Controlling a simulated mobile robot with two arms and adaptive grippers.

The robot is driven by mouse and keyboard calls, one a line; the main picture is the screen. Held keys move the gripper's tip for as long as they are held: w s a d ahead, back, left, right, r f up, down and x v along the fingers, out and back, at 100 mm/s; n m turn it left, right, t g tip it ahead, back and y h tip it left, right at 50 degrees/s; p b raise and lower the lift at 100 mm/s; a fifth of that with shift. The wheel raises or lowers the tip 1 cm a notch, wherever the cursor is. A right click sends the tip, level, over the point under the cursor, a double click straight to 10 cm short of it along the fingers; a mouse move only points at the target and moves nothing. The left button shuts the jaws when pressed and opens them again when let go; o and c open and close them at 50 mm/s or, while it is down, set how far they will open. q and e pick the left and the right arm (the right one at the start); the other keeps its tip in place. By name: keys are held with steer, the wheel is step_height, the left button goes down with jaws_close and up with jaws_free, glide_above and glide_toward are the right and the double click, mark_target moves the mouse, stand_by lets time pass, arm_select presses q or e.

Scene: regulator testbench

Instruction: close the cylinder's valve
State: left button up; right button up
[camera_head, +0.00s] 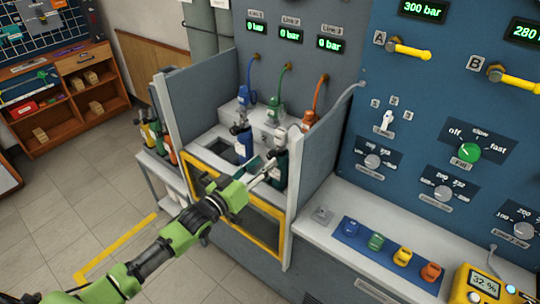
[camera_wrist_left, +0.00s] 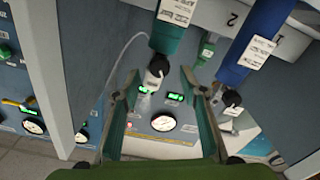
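My left gripper (camera_head: 262,172) reaches into the testbench bay from the front. Its two fingers (camera_wrist_left: 160,78) are apart in the left wrist view, with visible gaps to the valve between them. A dark green cylinder (camera_head: 281,170) stands in the bay by the fingertips; it also shows in the wrist view (camera_wrist_left: 168,38), which looks upside down. Its valve with a dark knob (camera_wrist_left: 154,77) lies between the fingertips in that picture; contact is not visible. A blue cylinder (camera_head: 243,143) stands to its left, with a black valve knob (camera_wrist_left: 232,98). My right gripper is not in view.
Side walls (camera_head: 314,180) bound the bay, and a yellow-framed gate (camera_head: 262,240) stands at its front. Blue, green and orange hose connectors (camera_head: 273,107) sit behind the cylinders. Several small cylinders (camera_head: 160,140) stand left of the bay. A control panel (camera_head: 440,130) rises at right.

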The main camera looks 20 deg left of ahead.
mark_target(270, 157)
arm_select(q)
steer(key=shift+x, duration=2.15)
jaws_close()
